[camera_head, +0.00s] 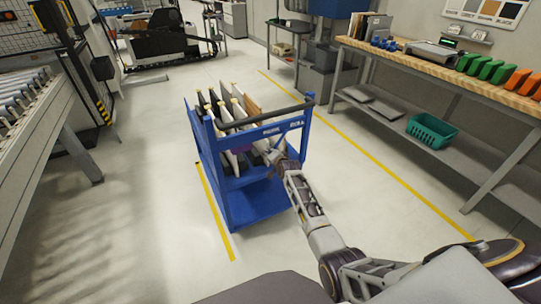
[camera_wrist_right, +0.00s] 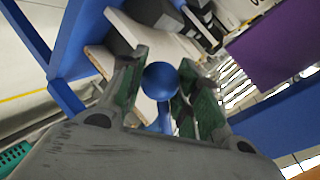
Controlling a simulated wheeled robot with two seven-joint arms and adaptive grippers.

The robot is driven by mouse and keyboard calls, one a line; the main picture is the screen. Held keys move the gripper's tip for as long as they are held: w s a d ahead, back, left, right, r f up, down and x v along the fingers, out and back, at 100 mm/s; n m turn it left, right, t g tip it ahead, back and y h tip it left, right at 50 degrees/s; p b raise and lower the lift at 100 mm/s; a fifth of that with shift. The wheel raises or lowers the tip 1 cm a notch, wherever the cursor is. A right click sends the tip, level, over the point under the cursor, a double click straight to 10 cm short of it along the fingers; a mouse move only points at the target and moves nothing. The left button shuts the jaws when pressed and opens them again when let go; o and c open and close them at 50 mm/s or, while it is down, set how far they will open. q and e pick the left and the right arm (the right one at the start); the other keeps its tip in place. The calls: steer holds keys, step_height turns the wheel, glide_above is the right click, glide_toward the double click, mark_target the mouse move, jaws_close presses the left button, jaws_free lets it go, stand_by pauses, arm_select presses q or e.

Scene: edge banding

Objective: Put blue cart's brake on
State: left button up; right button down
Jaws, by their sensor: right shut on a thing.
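The blue cart (camera_head: 262,203) stands upright on the floor in the middle of the head view. It carries several boards (camera_head: 226,108) standing on edge, and a dark bar runs along its top. My right arm reaches forward to the cart's near side, with the right gripper (camera_head: 275,158) under its upper rail. In the right wrist view a round blue knob (camera_wrist_right: 160,79) sits between the green-padded fingers, which are shut on it. The knob's lever is mostly hidden. My left gripper is out of view.
A workbench (camera_head: 440,74) with green and orange blocks runs along the right, with a teal basket (camera_head: 432,131) on its lower shelf. A roller conveyor (camera_head: 38,125) stands at the left. Yellow lines mark the floor, which is clear around the cart.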

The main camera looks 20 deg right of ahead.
steer(key=shift+w+d+r, duration=0.1)
steer(key=shift+d+r, duration=0.3)
steer(key=shift+r, duration=0.05)
steer(key=c, duration=1.2)
jaws_free()
steer(key=shift+o, duration=0.8)
steer(key=shift+f, duration=0.15)
steer(key=shift+a+f, duration=0.1)
steer(key=shift+a, duration=0.15)
steer(key=shift+s, duration=0.3)
